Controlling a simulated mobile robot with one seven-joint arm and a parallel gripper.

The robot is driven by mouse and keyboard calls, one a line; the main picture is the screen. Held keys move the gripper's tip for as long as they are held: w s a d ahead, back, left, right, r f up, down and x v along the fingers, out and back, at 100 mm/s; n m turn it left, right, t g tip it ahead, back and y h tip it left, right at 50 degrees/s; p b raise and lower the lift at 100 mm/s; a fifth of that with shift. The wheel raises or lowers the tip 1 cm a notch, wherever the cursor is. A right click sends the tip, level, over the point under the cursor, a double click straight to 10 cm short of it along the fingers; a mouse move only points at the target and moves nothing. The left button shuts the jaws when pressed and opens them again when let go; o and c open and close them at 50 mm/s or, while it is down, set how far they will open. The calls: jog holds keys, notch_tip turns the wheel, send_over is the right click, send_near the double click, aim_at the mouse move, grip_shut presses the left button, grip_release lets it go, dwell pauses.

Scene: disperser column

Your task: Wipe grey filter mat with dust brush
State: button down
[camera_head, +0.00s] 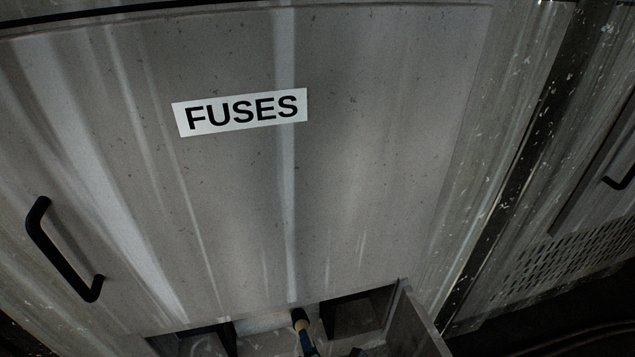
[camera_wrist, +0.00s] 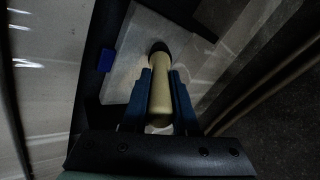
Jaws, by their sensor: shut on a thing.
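The dust brush (camera_wrist: 161,92) has a tan, rounded handle and a dark tip. My gripper (camera_wrist: 161,78) has its blue fingers shut on the handle, one on each side. The brush also shows in the head view (camera_head: 301,323) at the bottom edge, dark end toward the cabinet. A pale grey panel, apparently the filter mat (camera_wrist: 128,60), lies behind the brush in the wrist view. In the head view a pale strip of it (camera_head: 262,324) shows in the low opening. The dark tip overlaps the panel in the picture; I cannot tell whether it touches. Most of the mat is hidden in the head view.
A cabinet front with a FUSES label (camera_head: 240,111) and a black handle (camera_head: 62,250) stands above the opening. An open flap (camera_head: 413,325) stands at the opening's right. A blue block (camera_wrist: 106,60) sits on the dark frame left of the panel.

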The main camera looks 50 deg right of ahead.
jog(key=shift+w+a+b, duration=1.35)
jog(key=shift+w+a, duration=2.6)
jog(key=shift+a, duration=1.75)
jog(key=s+d+p, duration=0.2)
jog(key=d+p, duration=0.1)
jog(key=p, duration=0.2)
jog(key=s+d+r+p, duration=0.1)
jog(key=s+d+p, duration=0.2)
jog(key=d+p, duration=0.1)
jog(key=s+d+p, duration=0.2)
jog(key=d+p, duration=0.2)
jog(key=p, duration=0.2)
jog(key=shift+s+d+r+p, duration=0.1)
jog(key=shift+s+r+p, duration=0.1)
jog(key=shift+r+p, duration=0.15)
jog(key=s+d, duration=0.1)
jog(key=s+d+p, duration=0.1)
jog(key=shift+d+f, duration=0.15)
jog(key=shift+d, duration=0.2)
jog(key=shift+s, duration=0.1)
